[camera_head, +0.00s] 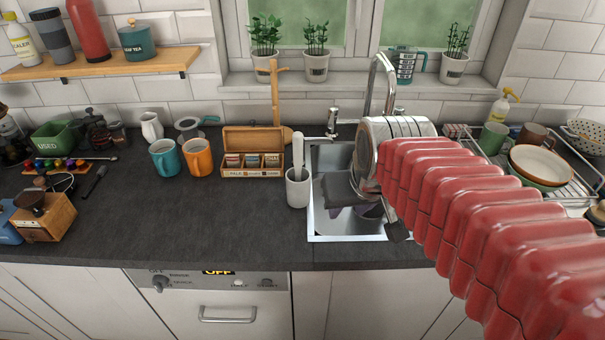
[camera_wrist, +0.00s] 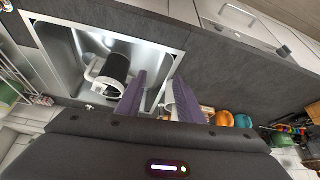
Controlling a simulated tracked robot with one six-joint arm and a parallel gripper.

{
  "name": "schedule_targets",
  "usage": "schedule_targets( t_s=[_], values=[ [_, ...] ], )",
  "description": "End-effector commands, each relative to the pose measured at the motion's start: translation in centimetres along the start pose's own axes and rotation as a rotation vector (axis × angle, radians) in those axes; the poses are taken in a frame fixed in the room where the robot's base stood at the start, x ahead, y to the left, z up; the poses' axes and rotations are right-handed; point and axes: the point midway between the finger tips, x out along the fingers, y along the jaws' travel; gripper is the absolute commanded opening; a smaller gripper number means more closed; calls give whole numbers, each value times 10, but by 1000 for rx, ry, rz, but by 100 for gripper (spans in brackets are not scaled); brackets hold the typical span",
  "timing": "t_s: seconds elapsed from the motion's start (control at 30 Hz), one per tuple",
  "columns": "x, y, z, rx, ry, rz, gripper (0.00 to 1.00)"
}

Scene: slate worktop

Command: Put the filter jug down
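A white and black object (camera_wrist: 108,72) with a looped white handle is in the sink (camera_wrist: 66,42) in the wrist view. It may be the filter jug, but I cannot tell for sure. My gripper (camera_wrist: 160,76) shows two purple fingers, apart, with nothing held between them. The white and black object is to the left of the fingers and apart from them. In the head view, my gripper hangs over the sink (camera_head: 330,225), and my arm hides much of the sink's right side. A clear jug with a teal handle (camera_head: 404,64) stands on the window sill.
A white utensil pot (camera_head: 298,188) stands close left of the sink. A tea box (camera_head: 252,160), an orange mug (camera_head: 198,158) and a teal mug (camera_head: 167,158) are farther left. A dish rack with bowls (camera_head: 540,163) is at right. The front left worktop (camera_head: 180,225) is clear.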

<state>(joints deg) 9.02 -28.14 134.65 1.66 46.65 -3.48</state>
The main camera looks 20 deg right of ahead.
Motion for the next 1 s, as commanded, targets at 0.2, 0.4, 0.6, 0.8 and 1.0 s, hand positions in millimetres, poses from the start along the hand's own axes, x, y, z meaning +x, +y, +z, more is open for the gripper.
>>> schedule_targets(
  t_s=[0.2, 0.4, 0.6, 0.8, 1.0],
  values=[
    [-22, -28, 43, -62, 17, -32, 34],
    [-31, -41, 70, -96, 23, -49, 34],
    [-32, -42, 74, -100, 22, -51, 34],
    [-32, -42, 74, -99, 22, -51, 34],
    [-32, -42, 74, -99, 22, -51, 34]
  ],
)
